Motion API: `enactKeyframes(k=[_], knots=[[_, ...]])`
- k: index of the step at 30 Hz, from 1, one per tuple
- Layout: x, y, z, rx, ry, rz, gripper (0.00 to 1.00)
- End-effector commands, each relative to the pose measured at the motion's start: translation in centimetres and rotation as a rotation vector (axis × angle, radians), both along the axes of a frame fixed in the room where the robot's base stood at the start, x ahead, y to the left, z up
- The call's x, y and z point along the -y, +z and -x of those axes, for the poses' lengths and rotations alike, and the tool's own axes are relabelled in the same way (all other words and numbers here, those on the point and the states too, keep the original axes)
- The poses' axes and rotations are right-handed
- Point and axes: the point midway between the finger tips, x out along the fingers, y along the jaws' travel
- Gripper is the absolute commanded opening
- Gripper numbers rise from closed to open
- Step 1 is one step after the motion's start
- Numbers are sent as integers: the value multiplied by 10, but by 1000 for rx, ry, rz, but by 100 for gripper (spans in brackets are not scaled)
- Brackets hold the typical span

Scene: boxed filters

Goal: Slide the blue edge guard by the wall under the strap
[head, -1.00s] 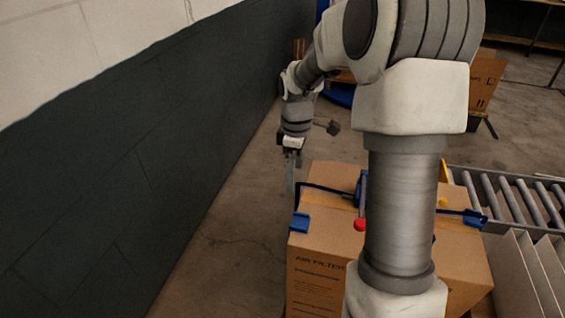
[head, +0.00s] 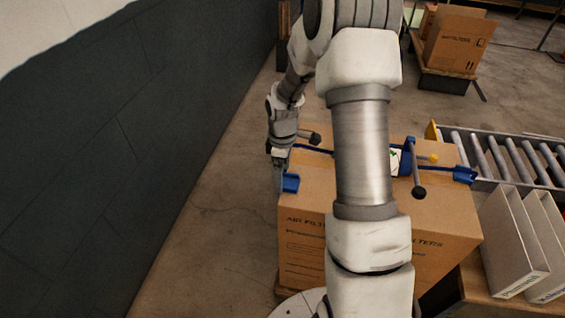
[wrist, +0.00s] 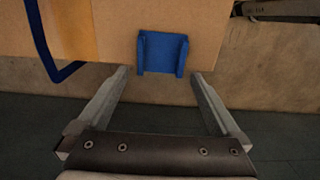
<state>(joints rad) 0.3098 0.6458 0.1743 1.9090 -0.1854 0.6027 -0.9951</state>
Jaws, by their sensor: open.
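The blue edge guard by the wall (head: 290,183) sits on the left top edge of the air filter carton (head: 300,210). In the wrist view the guard (wrist: 162,54) is just beyond my fingertips, centred between them. My gripper (wrist: 160,76) is open and empty, one finger to each side and short of the guard. In the head view my gripper (head: 279,182) points down beside the carton's wall side. The blue strap (head: 316,150) crosses the carton top. In the wrist view the strap (wrist: 72,70) hangs in a loop left of the guard, apart from it.
Another blue guard (head: 465,174) is on the carton's right edge. A blue strap tensioner (head: 410,158) with a dark-knobbed handle stands on top. A dark wall (head: 120,150) runs along the left, with bare floor between. A roller conveyor (head: 505,155) and white panels (head: 520,245) are at right.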

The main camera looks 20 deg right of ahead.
Motion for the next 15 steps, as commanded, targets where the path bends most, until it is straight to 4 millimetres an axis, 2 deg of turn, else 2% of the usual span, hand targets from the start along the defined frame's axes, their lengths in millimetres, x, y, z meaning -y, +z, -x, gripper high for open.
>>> enactKeyframes(k=[4, 14, 15], knots=[[0, -12, 0, 0, 0, 0, 100], [0, -14, 0, 1, 0, 1, 100], [0, -14, 0, 1, 0, 1, 93]])
